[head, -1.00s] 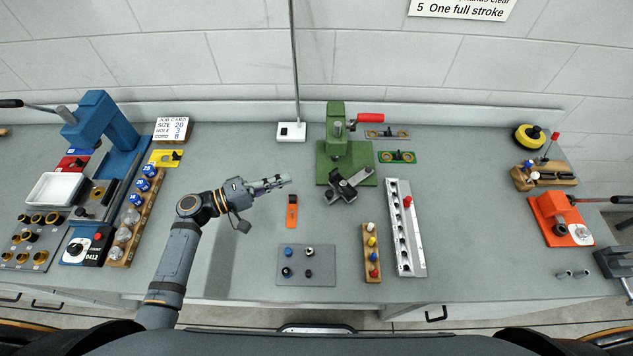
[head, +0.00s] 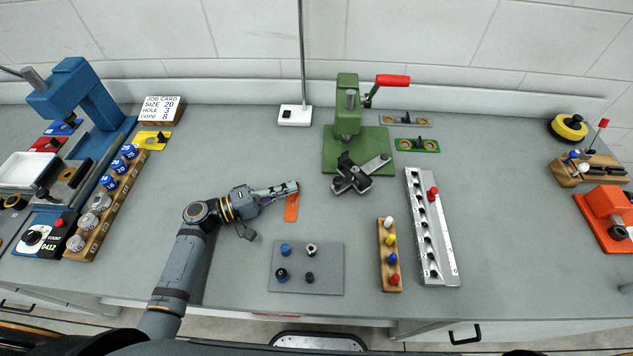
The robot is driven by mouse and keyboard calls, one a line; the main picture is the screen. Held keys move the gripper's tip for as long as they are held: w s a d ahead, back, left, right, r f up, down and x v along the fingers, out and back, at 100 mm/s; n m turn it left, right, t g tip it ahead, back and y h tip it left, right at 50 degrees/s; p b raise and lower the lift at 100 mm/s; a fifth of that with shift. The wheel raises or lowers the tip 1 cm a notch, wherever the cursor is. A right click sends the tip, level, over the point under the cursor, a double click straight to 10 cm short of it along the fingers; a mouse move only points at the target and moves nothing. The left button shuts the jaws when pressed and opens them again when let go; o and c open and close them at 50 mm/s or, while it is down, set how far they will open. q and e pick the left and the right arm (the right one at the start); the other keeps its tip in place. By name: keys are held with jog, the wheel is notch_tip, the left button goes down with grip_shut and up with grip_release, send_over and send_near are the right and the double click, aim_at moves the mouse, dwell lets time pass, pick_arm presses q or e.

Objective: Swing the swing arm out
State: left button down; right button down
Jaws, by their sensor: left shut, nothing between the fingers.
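The green press (head: 347,118) with a red handle stands at the back middle of the bench on a green base plate (head: 330,152). What looks like the swing arm (head: 374,166) is a grey bar on that plate, pointing down-left. A dark, several-pronged holder (head: 350,179) is at its front-left end and overhangs the plate's front edge. My left gripper (head: 295,187) is shut and empty, left of the holder and apart from it. It partly covers an orange tag (head: 291,209) in this view. My right gripper is not in view.
A grey peg plate (head: 325,279), a wooden peg rack (head: 381,254) and a long metal rail (head: 446,268) lie in front of the press. A thin post on a white base (head: 295,115) stands to its left.

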pick_arm(q)
jog(key=p+x, duration=0.2)
jog(key=x, duration=0.6)
jog(key=shift+w+d+r+p, duration=0.1)
jog(key=shift+w+d+p, duration=0.1)
jog(key=shift+p, duration=0.1)
jog(key=shift+w+d, duration=0.2)
jog(key=shift+d, duration=0.4)
jog(key=s+d, duration=0.1)
jog(key=s, duration=0.1)
jog(key=s+d, duration=0.1)
jog(key=s, duration=0.1)
jog(key=shift+d, duration=0.4)
jog(key=shift+w, duration=0.1)
jog(key=shift+a, duration=0.1)
